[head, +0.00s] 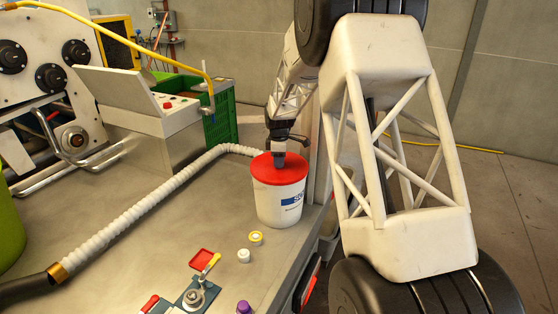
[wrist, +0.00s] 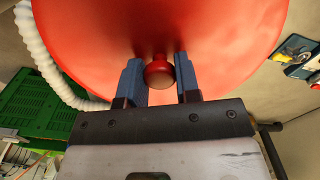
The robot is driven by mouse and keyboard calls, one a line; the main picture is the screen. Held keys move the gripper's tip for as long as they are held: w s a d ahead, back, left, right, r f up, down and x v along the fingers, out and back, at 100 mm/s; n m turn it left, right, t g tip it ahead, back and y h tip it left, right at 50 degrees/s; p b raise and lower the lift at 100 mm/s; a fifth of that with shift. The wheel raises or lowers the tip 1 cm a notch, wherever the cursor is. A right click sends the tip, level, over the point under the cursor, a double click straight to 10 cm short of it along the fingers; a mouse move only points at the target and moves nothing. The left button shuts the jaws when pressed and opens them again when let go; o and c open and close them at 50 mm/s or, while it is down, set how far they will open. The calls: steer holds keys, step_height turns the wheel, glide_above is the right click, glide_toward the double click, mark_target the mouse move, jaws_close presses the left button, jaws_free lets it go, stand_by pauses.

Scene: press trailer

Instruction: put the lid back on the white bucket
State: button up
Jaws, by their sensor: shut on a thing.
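The white bucket (head: 281,207) stands upright near the right edge of the metal table. The red lid (head: 270,172) is over the bucket's top in the head view; whether it is seated on the rim all round I cannot tell. The lid fills most of the wrist view (wrist: 225,40), with its round red knob (wrist: 159,72) between the fingers. My gripper (head: 278,158) comes down from above onto the lid's middle. In the wrist view my gripper (wrist: 160,80) is shut on the knob, a blue finger on each side. The bucket is hidden in the wrist view.
A white ribbed hose (head: 150,198) runs across the table to behind the bucket. A yellow-and-white roll (head: 256,238), a white cap (head: 243,256), a purple-capped item (head: 244,307) and a clamp fixture (head: 194,297) lie in front. A green crate (head: 220,125) stands behind.

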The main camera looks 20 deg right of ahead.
stand_by(0.8)
steer(key=o, duration=1.5)
steer(key=shift+r, duration=0.1)
steer(key=shift+r, duration=3.35)
steer(key=shift+c, duration=0.4)
jaws_close()
